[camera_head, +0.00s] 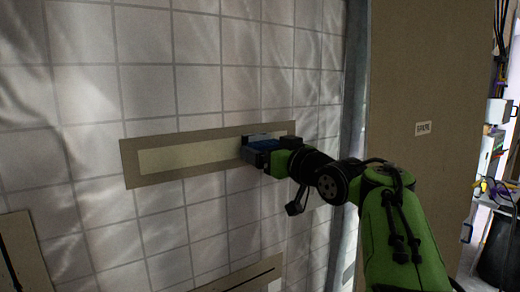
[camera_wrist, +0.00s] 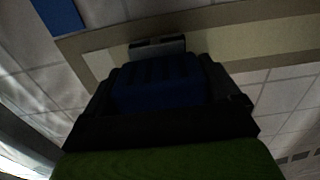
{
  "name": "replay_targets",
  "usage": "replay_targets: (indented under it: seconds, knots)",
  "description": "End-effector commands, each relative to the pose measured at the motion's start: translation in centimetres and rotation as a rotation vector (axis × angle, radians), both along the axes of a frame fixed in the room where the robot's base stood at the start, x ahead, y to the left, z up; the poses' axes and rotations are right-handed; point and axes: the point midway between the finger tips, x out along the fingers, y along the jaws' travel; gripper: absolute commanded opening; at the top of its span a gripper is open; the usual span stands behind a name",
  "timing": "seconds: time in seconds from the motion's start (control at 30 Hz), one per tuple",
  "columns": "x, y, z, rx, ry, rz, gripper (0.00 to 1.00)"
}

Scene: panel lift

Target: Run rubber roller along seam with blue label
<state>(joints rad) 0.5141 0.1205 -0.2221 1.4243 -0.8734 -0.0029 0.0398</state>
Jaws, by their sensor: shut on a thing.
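A beige panel (camera_head: 131,167) with a long pale strip (camera_head: 185,155) is fixed on the tiled wall. My gripper (camera_head: 256,146) is at the right part of this strip, in front of it. In the wrist view my gripper (camera_wrist: 157,50) points at the pale strip (camera_wrist: 235,46). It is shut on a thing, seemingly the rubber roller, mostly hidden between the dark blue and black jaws. Whether it touches the strip I cannot tell. A blue label (camera_wrist: 58,16) shows at the upper left of the wrist view, beside the panel edge. I cannot pick it out in the head view.
Another beige panel with a dark line (camera_head: 22,255) is at the lower left, and one more (camera_head: 240,277) at the bottom. The tiled wall (camera_head: 90,90) around is bare.

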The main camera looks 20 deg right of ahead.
Motion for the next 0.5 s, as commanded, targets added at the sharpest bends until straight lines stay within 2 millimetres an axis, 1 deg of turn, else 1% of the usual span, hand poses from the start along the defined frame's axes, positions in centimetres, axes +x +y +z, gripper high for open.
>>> replay_targets:
  seconds: [0.3, 0.5]
  knots:
    - [0.5, -3.1, 0.2, -0.001, -0.001, -0.003, 0.65]
    - [0.6, -3.6, 0.1, -0.002, -0.001, -0.001, 0.65]
